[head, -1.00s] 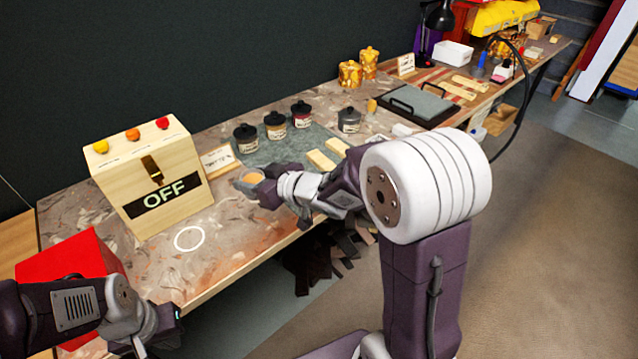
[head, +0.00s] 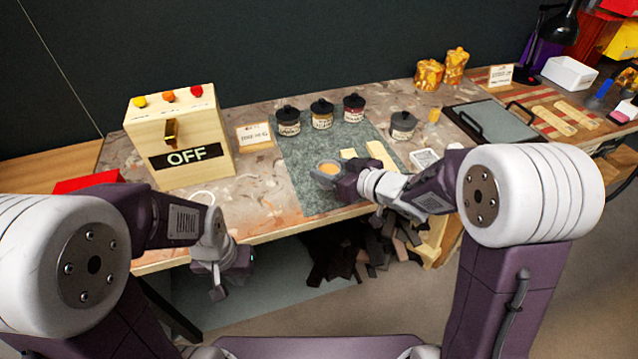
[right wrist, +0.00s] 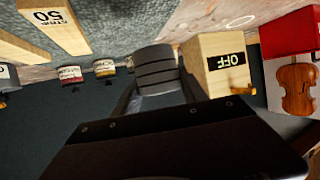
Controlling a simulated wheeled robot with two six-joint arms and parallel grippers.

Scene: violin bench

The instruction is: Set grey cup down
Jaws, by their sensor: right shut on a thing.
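The grey cup (head: 328,170) has an orange-brown filling and is held in my right gripper (head: 342,178), over the front of the grey-green mat (head: 305,190). In the right wrist view the ribbed grey cup (right wrist: 156,70) sits between the two fingers. Whether its base touches the mat cannot be told. My left gripper (head: 220,280) hangs in front of the bench edge, away from the cup; its jaw opening is unclear. A white ring (head: 202,196) on the bench is partly hidden by my left arm.
A wooden box marked OFF (head: 178,135) stands at the left. Several black-lidded jars, including one labelled jar (head: 322,115), line the mat's back. Pale wooden blocks (head: 380,155) lie right of the cup. The grey tray (head: 490,120) is farther right. The mat's left front is clear.

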